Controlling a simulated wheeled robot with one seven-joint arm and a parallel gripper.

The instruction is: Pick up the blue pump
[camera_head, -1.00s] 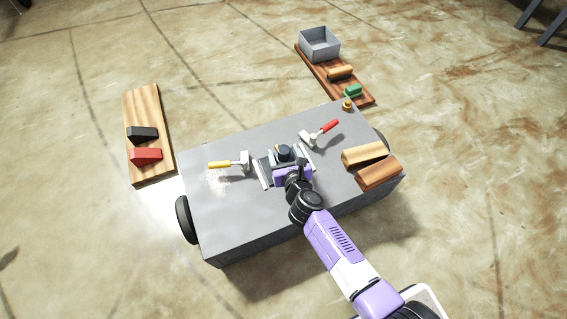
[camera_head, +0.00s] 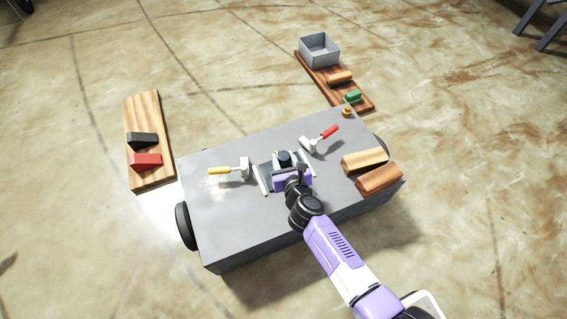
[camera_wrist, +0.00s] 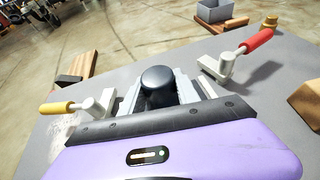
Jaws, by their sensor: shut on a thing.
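The blue pump (camera_head: 284,156) is a dark, round-topped piece at the middle of the grey table top. It also shows in the wrist view (camera_wrist: 158,78) as a dark dome, upright between the pale fingers. My gripper (camera_head: 284,162) is shut on the pump, one finger on each side. The purple gripper body hides the pump's lower part, so I cannot tell whether it touches the table. A yellow-handled clamp (camera_head: 232,170) stands to the left, and a red-handled clamp (camera_head: 319,139) to the right; both are apart from the gripper.
Two wooden blocks, one light (camera_head: 364,160) and one darker (camera_head: 379,178), lie on the table's right side. A small yellow-orange knob (camera_head: 347,111) is at the back corner. Boards with blocks lie off the table at left (camera_head: 151,105) and back right (camera_head: 318,74); a grey bin (camera_head: 319,51) stands there.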

